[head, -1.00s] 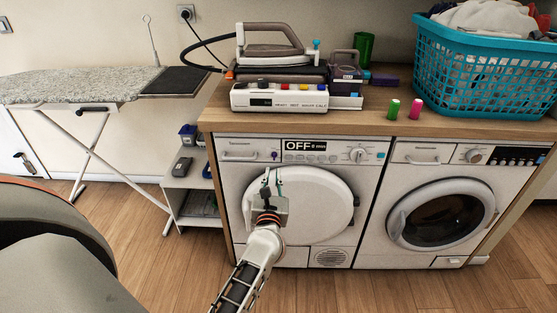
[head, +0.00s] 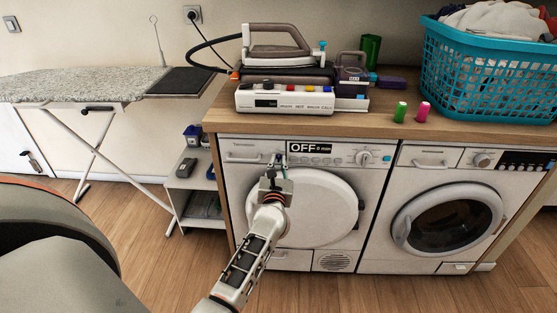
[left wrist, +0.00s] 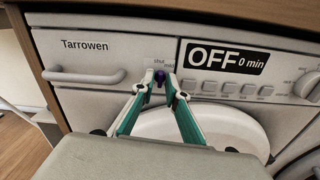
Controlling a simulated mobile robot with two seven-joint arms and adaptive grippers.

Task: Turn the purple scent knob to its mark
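The purple scent knob (left wrist: 159,76) is on the front panel of the left machine, below small lettering that reads "shut" and another partly covered word. My left gripper (left wrist: 160,82) points at the panel, its fingertips close together on either side of the knob with a narrow gap between them. I cannot tell whether they touch the knob. In the head view my left gripper (head: 277,159) is in front of the panel and hides the knob. The knob's pointer and mark are too small to read. My right gripper is not in view.
A display (left wrist: 225,58) reads "OFF 0 min", with buttons below it. A drawer handle (left wrist: 84,75) sticks out left of the knob. The round white door (head: 325,208) is below. The wooden countertop (head: 360,122) overhangs, holding an iron and small items.

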